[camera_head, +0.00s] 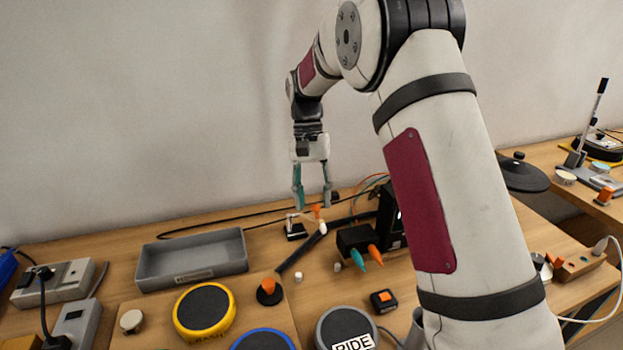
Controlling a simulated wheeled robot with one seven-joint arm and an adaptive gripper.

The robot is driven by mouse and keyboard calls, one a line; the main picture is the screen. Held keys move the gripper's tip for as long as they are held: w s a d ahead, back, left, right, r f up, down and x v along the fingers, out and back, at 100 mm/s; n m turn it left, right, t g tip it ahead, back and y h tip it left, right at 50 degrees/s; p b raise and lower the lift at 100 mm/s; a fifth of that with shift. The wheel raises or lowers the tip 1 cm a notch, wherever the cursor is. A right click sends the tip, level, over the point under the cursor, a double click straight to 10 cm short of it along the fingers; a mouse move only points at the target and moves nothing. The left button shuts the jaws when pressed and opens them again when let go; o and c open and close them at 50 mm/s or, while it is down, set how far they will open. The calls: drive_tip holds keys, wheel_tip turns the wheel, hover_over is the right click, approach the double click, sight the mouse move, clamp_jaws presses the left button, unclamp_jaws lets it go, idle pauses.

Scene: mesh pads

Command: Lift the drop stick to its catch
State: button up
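My gripper (313,202) points down over the back middle of the table, its two teal fingers apart with nothing visible between them. Just below the fingertips is a small stand (295,231) with a thin rod and an orange tip (316,212). A dark stick (300,252) with a white end slants on the table below the gripper; I cannot tell whether it touches the stand. Which of these is the drop stick is not clear, and no catch can be made out. Another upright rod (592,112) with a black handle stands on a grey base at far right.
A grey tray (192,277) lies left of the gripper. A black box (357,240) with orange and teal cones is to the right. My arm hides the table's right middle.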

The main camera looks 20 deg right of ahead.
drive_tip(key=v, duration=1.1)
drive_tip(key=shift+r, duration=0.25)
drive_tip(key=s+r+n+t+p, duration=0.1)
drive_tip(key=s+r+t, duration=0.1)
drive_tip(key=s+r, duration=0.5)
drive_tip(key=s+r+n+t, duration=0.1)
drive_tip(key=s+r+t, duration=0.15)
drive_tip(key=s, duration=0.75)
drive_tip(key=s+f+n+t, duration=0.1)
drive_tip(key=s+f+t, duration=0.1)
drive_tip(key=s, duration=0.8)
drive_tip(key=s+f+n+t, duration=0.1)
drive_tip(key=s+f+n, duration=0.1)
drive_tip(key=s+f, duration=0.3)
drive_tip(key=s+p, duration=0.1)
drive_tip(key=s, duration=0.3)
drive_tip(key=shift+s+t, duration=0.35)
drive_tip(key=shift+s, duration=0.05)
